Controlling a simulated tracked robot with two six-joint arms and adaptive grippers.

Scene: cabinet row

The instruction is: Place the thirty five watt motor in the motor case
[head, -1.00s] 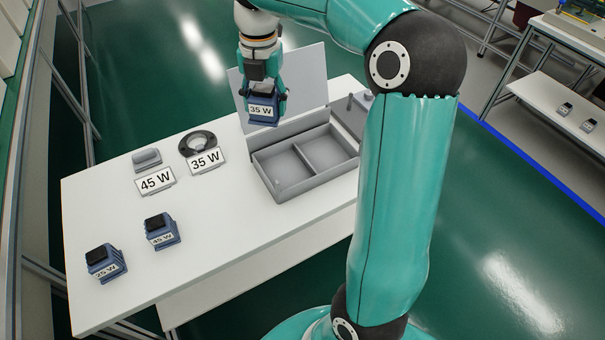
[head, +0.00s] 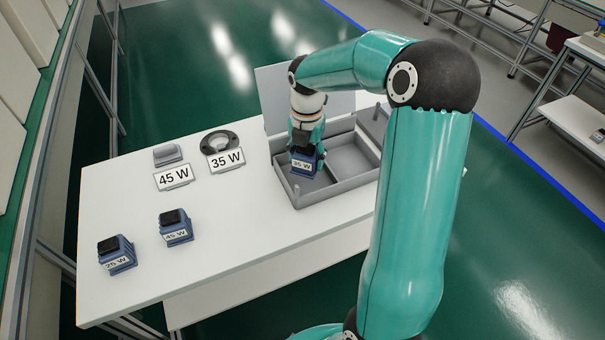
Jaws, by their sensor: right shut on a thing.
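The blue motor labelled 35 W (head: 303,167) is held in my right gripper (head: 306,146), which is shut on it. The motor is over or inside the left compartment of the grey motor case (head: 334,194); I cannot tell whether it touches the floor of the case. The case is open, with its lid (head: 283,95) raised at the back, and its right compartment (head: 347,155) looks empty. My left gripper is not in view.
Two more blue motors, labelled 25 W (head: 117,254) and 45 W (head: 175,227), stand at the front left of the white table (head: 235,245). A 45 W sign (head: 174,177) and a 35 W sign (head: 227,160) stand at the back left, each before a grey part. The table's middle is clear.

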